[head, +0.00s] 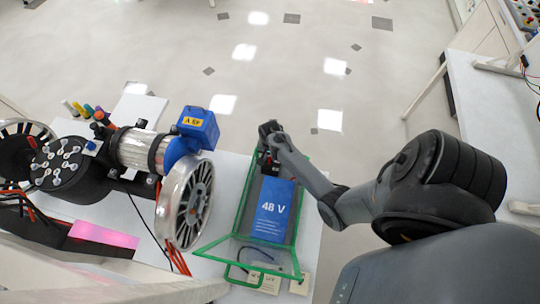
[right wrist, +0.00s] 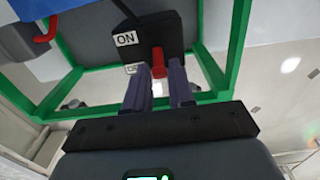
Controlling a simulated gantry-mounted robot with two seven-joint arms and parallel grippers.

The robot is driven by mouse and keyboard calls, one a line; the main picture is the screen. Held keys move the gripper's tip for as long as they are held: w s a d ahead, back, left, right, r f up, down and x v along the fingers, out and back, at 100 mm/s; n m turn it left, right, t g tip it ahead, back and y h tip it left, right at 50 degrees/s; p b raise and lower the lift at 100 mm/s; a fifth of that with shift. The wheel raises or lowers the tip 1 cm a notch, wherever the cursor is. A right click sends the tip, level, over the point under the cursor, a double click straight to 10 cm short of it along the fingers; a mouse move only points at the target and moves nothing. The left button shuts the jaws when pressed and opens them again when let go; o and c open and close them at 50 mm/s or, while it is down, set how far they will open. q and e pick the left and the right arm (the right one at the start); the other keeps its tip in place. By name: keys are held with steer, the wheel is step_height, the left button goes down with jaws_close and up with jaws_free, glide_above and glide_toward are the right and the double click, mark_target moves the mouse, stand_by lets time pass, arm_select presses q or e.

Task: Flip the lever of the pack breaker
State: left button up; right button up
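The pack breaker (right wrist: 150,35) is a black box with a white ON label and a second, partly hidden label below it in the right wrist view. Its red lever (right wrist: 158,64) sticks out toward my right gripper (right wrist: 158,78). The two fingers are apart, one on each side of the lever's tip; I cannot tell whether they touch it. In the head view my right gripper (head: 267,140) is at the far end of the pack's green frame (head: 303,205), which holds the blue 48 V battery (head: 272,210). My left gripper is not in view.
Left of the pack stand a spoked wheel (head: 186,203), a blue motor unit (head: 198,127) and a black hub with cables. A green handle (head: 240,278) and small labelled plates lie at the near end. Open floor is beyond the table.

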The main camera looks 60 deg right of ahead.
jaws_close()
